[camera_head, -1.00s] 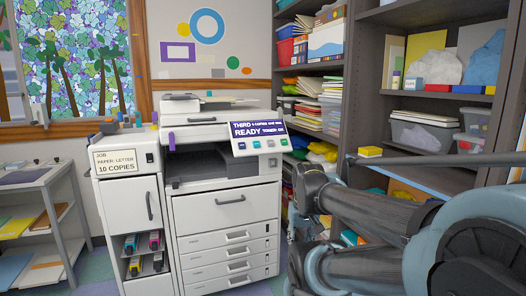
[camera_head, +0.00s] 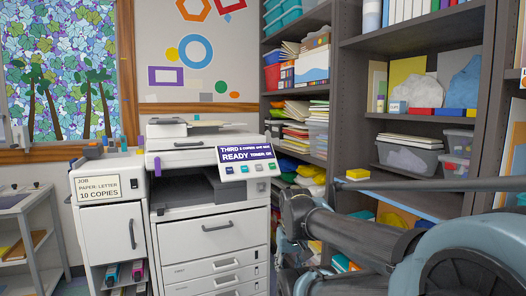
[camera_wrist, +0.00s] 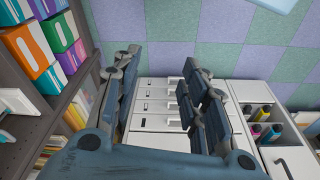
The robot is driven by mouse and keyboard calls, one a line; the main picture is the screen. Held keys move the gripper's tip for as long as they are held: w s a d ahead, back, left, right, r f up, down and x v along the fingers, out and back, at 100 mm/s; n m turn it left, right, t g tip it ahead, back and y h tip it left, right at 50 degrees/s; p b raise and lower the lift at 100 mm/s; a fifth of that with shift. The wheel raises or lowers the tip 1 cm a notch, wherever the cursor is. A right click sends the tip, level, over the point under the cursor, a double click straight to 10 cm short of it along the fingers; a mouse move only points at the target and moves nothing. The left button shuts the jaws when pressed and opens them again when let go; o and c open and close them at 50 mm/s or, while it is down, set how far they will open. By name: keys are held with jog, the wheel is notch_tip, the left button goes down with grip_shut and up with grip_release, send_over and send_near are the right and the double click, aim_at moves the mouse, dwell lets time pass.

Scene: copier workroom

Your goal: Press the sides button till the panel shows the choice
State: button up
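The copier (camera_head: 208,225) stands left of centre in the head view, and its drawers (camera_wrist: 160,105) show in the wrist view. Its tilted control panel (camera_head: 247,158) has a dark blue display reading "THIRD", "READY" and "TONER: OK", with a small line seeming to say copies and one side. A row of small buttons (camera_head: 244,169) lies under the display; their labels are too small to read. My gripper (camera_wrist: 163,75) is open and empty in the wrist view, its fingers apart, with floor and drawers beyond. The control panel is not seen in the wrist view.
A white cabinet (camera_head: 107,230) left of the copier bears a card reading "PAPER: LETTER, 10 COPIES"; toner cartridges (camera_head: 124,272) sit below. Dark shelves (camera_head: 330,110) stand close on the right, beside my arm. Checkered floor (camera_wrist: 235,40) is clear.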

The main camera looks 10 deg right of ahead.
grip_shut()
dwell(1.4)
